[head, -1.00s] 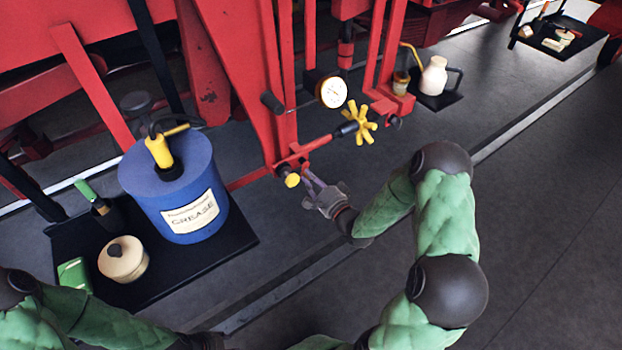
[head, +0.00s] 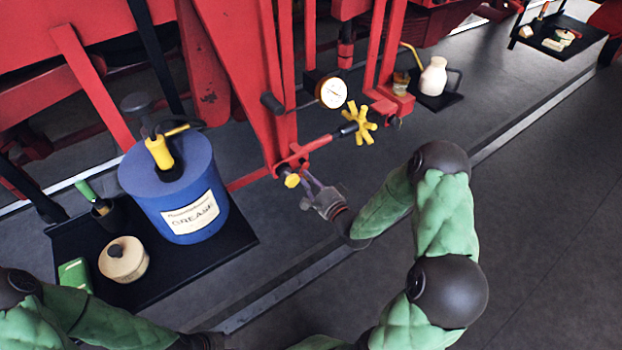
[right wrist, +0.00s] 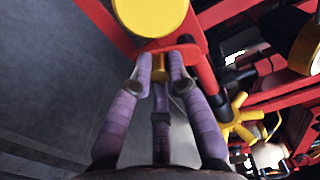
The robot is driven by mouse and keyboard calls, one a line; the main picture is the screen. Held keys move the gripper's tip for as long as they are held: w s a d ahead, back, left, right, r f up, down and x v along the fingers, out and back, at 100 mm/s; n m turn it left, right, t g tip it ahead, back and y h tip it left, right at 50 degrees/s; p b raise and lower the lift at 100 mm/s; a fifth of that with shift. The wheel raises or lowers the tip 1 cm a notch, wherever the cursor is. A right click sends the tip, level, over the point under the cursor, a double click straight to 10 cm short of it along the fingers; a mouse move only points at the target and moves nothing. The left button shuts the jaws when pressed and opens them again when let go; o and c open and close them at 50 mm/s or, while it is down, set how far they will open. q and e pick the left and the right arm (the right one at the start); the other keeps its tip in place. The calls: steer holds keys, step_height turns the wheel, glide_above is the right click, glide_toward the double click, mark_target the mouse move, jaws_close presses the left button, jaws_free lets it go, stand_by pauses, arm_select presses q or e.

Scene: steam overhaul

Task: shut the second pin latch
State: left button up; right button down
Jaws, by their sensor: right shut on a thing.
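The pin latch sits at the lower end of the red upright in the head view. It shows a yellow knob (head: 292,181) and a small red lever piece (right wrist: 180,50). My right gripper (head: 308,180) is at the latch, just right of the knob. In the right wrist view its purple-grey fingers (right wrist: 160,75) close together on a small yellow part of the latch under the red piece. A large yellow round end (right wrist: 150,15) lies beyond the fingertips. The fingers hide part of the grip. My left arm shows at the lower left, but its gripper is out of view.
A yellow star handwheel (head: 357,123) and a pressure gauge (head: 332,92) are close to the right of the latch. A blue grease drum (head: 175,195) stands on a black mat (head: 238,238) to the left. Open floor lies right of my right arm.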

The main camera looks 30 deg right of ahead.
steer(key=shift+a+r, duration=0.1)
steer(key=shift+a, duration=0.15)
